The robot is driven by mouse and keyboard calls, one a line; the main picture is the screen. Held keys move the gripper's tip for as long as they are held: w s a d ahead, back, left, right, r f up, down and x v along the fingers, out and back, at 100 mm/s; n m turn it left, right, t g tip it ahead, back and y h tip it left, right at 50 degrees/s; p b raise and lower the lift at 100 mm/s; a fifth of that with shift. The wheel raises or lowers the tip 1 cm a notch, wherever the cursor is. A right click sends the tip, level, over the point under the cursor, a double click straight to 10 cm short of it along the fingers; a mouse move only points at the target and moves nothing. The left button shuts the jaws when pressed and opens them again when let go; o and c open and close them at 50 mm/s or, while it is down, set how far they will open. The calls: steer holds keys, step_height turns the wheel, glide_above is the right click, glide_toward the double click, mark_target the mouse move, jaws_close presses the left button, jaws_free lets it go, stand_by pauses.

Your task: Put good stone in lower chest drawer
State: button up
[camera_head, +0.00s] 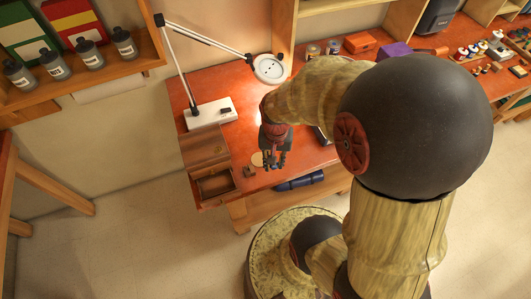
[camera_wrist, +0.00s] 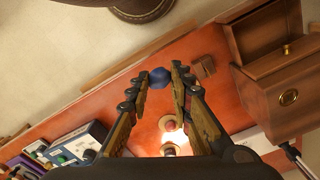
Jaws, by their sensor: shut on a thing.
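My gripper (camera_head: 275,163) is above the red-orange bench near its front edge, just right of the small wooden chest. In the wrist view, its fingertips (camera_wrist: 159,80) are closed around a rounded dark blue stone (camera_wrist: 160,77). The stone cannot be made out in the head view. The wooden chest (camera_head: 204,148) stands at the bench's left end, and its lower drawer (camera_head: 217,186) is pulled open toward the front. The chest (camera_wrist: 282,93) and open drawer (camera_wrist: 262,33) are at the upper right of the wrist view. The visible drawer interior looks empty.
A small brown block (camera_head: 249,171) lies between chest and gripper. A pale disc (camera_head: 257,159) lies beside my gripper. A lamp (camera_head: 210,113) stands behind the chest. A blue roll (camera_head: 300,181) lies below the bench top. A device with a dial (camera_wrist: 77,145) shows lower left.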

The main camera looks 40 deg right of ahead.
steer(key=s, duration=0.1)
steer(key=s+r, duration=0.1)
steer(key=s, duration=0.1)
steer(key=shift+s+a+r, duration=0.25)
steer(key=shift+s, duration=0.1)
stand_by(0.4)
